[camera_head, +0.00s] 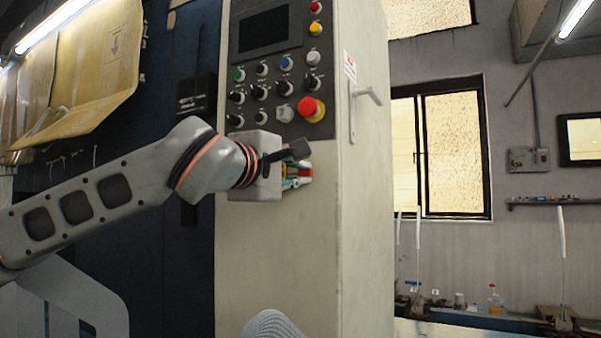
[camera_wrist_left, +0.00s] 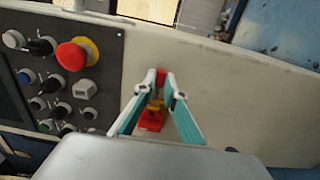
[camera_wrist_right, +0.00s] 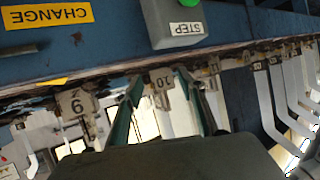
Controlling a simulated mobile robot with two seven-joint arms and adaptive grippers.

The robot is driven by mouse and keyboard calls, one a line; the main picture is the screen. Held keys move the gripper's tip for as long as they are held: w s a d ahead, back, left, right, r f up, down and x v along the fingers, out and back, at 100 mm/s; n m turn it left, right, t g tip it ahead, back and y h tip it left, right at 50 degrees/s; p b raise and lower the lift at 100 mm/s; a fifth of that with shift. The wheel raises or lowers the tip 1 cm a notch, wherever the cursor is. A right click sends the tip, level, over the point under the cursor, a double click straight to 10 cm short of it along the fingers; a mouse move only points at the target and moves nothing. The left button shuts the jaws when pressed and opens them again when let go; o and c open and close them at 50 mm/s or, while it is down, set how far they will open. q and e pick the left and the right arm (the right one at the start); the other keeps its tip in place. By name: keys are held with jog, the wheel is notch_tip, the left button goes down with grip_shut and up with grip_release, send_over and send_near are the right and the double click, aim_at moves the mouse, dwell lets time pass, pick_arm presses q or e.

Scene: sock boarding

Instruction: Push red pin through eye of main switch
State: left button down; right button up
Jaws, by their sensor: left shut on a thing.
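My left gripper (camera_head: 303,175) is at the front of the cream cabinet, below the control panel. In the left wrist view its teal fingers (camera_wrist_left: 162,84) are shut on a small red piece, which looks like the red pin (camera_wrist_left: 161,76). A red block with a yellow part, apparently the main switch (camera_wrist_left: 150,121), shows between the fingers, nearer the palm. The eye is too small to make out, and I cannot tell whether the pin is in it. My right gripper (camera_wrist_right: 157,84) has its fingers apart in front of a plate marked 10 (camera_wrist_right: 160,80). It is not seen in the head view.
The control panel (camera_head: 243,72) has several knobs and a red emergency button (camera_head: 308,108) above my left gripper. A door handle (camera_head: 367,94) sticks out on the cabinet's side. In the right wrist view a blue rail (camera_wrist_right: 110,62) with several numbered plates and a STEP box (camera_wrist_right: 172,22) are close.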

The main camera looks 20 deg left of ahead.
aim_at(289, 173)
pick_arm(q)
jog(key=shift+s+r, duration=0.1)
pick_arm(e)
jog(key=shift+w+r, duration=0.15)
jog(key=shift+r, duration=0.25)
pick_arm(q)
jog(key=shift+p, duration=0.3)
pick_arm(e)
jog(key=shift+r, duration=0.1)
pick_arm(q)
jog(key=shift+p, duration=0.4)
pick_arm(e)
jog(key=shift+w+r+t, duration=0.3)
jog(key=shift+w+r, duration=0.05)
jog(key=shift+r, duration=0.5)
dwell(0.5)
jog(key=shift+w+r, duration=0.1)
jog(key=shift+r, duration=0.15)
dwell(0.3)
pick_arm(q)
jog(key=shift+w+a+p, duration=0.2)
jog(key=shift+a+p, duration=0.1)
jog(key=shift+a, duration=0.55)
jog(key=shift+w+a+p, duration=0.2)
jog(key=shift+a+p, duration=0.05)
jog(key=shift+a, duration=0.55)
pick_arm(e)
jog(key=shift+w+r, duration=0.35)
jog(key=shift+r, duration=0.55)
